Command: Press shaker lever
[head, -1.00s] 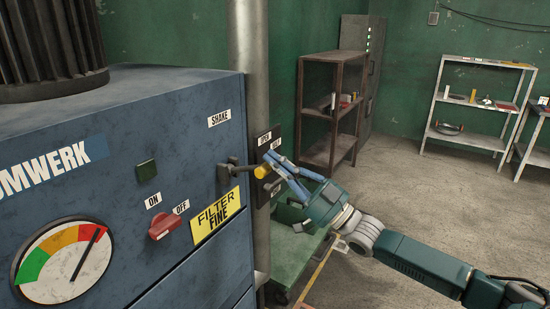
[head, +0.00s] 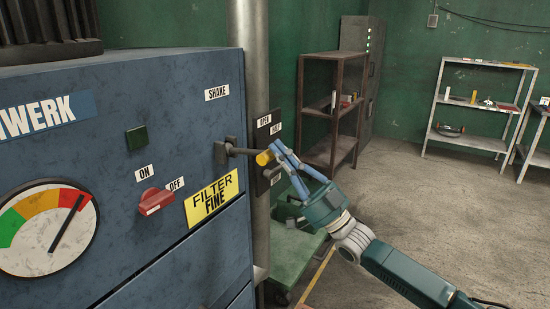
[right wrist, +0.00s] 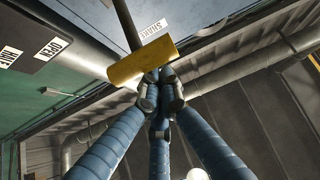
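The shaker lever is a dark rod (head: 244,152) on a bracket on the blue machine's side, below the SHAKE label (head: 217,92). Its yellow handle (head: 264,158) points out to the right. My right gripper (head: 275,150) is at this handle, with its blue fingers coming from the right. In the right wrist view the fingertips (right wrist: 160,88) are drawn together, with the yellow handle (right wrist: 142,63) lying across just beyond them. The handle is not between the fingers. The tips look very close to it; I cannot tell if they touch. My left gripper is out of view.
A vertical pipe (head: 248,60) and a dark OPEN panel (head: 263,128) stand behind the lever. Shelves (head: 485,100) stand far back; floor at right is clear.

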